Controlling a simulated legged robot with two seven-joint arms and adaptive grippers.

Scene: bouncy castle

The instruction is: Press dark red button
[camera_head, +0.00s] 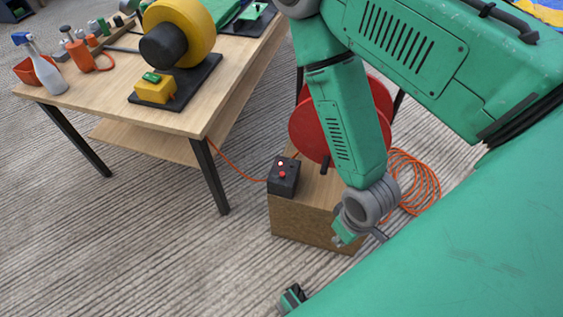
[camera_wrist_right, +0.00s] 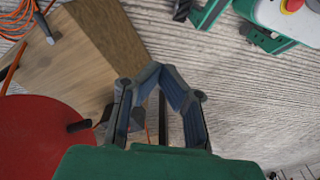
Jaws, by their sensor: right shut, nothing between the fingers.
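A small black control box (camera_head: 283,178) stands on the left end of a wooden box in the head view. In the wrist view the right gripper's fingers (camera_wrist_right: 157,73) meet at the tips, shut and empty. The button cannot be made out in the wrist view, where the fingers cover much of the middle. My left gripper is not in view.
The wooden box (camera_head: 300,222) also carries a red reel (camera_head: 308,130), partly behind my right arm. An orange cable coil (camera_head: 418,185) lies to the right. A workbench (camera_head: 105,97) with a yellow blower (camera_head: 185,30) and tools stands at left.

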